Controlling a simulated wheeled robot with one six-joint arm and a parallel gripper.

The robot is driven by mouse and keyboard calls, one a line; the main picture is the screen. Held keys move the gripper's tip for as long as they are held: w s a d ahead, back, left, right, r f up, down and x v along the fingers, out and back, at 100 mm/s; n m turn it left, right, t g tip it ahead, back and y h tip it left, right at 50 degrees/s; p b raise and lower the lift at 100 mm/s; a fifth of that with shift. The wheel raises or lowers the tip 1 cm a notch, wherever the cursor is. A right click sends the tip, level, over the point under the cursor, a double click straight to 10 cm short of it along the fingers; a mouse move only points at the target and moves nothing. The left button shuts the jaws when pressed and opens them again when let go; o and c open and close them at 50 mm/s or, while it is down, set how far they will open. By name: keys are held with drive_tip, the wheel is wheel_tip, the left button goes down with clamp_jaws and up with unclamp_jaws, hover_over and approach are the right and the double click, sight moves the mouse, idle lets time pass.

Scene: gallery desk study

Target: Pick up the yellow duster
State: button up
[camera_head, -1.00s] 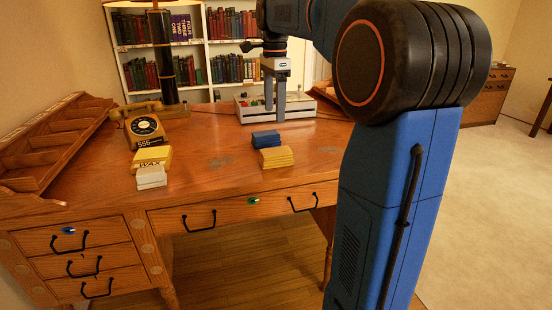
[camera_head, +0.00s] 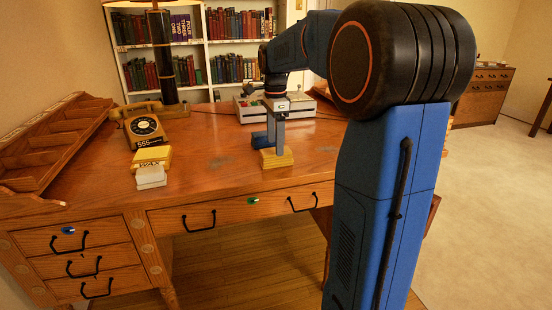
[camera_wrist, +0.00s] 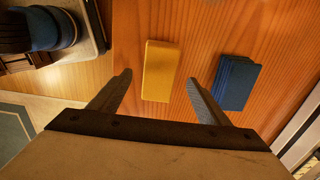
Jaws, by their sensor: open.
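The yellow duster (camera_head: 277,159) is a flat yellow block lying on the desk near its front edge. It also shows in the wrist view (camera_wrist: 160,70), framed between the two fingers. My gripper (camera_head: 275,147) is open, pointing down over the duster, and partly hides it in the head view. In the wrist view my gripper (camera_wrist: 158,82) has one finger on each side of the duster, with wood showing between. I cannot tell how far the fingertips are above the desk.
A blue block (camera_wrist: 236,82) lies close beside the duster, just outside one finger. A yellow WAX box (camera_head: 153,156), a white block (camera_head: 150,176) and a telephone (camera_head: 143,126) stand to the left. A pale tray (camera_head: 250,112) is behind. The desk (camera_head: 215,150) is clear left of the duster.

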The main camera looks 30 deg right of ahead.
sight(268, 159)
drive_tip(key=shift+s+d+f, duration=0.1)
drive_tip(key=shift+f, duration=2.6)
drive_tip(key=c, duration=1.2)
